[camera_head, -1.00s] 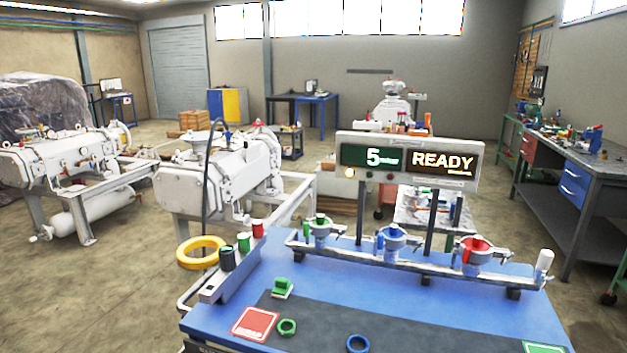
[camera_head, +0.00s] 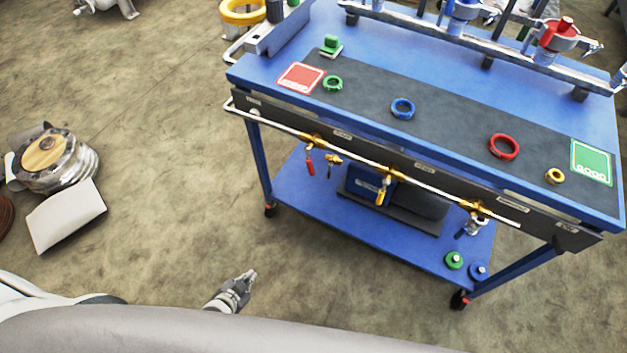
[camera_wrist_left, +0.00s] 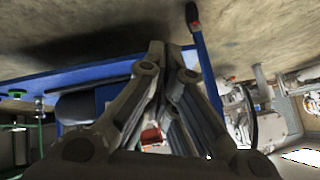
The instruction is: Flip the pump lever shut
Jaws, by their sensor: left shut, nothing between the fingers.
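A blue and black pump unit (camera_head: 400,198) sits on the lower shelf. My left gripper (camera_head: 249,276) is shut and empty, below and left of the cart, apart from the valves. Its closed fingers (camera_wrist_left: 172,52) fill the middle of the left wrist view. My right gripper is out of view.
The cart's blue top (camera_head: 230,75) holds green, blue, red and yellow rings on a dark mat. Green and blue knobbed parts lie on the lower shelf (camera_head: 425,252). A round metal item (camera_head: 55,160) stands at left. The floor around my left gripper is clear.

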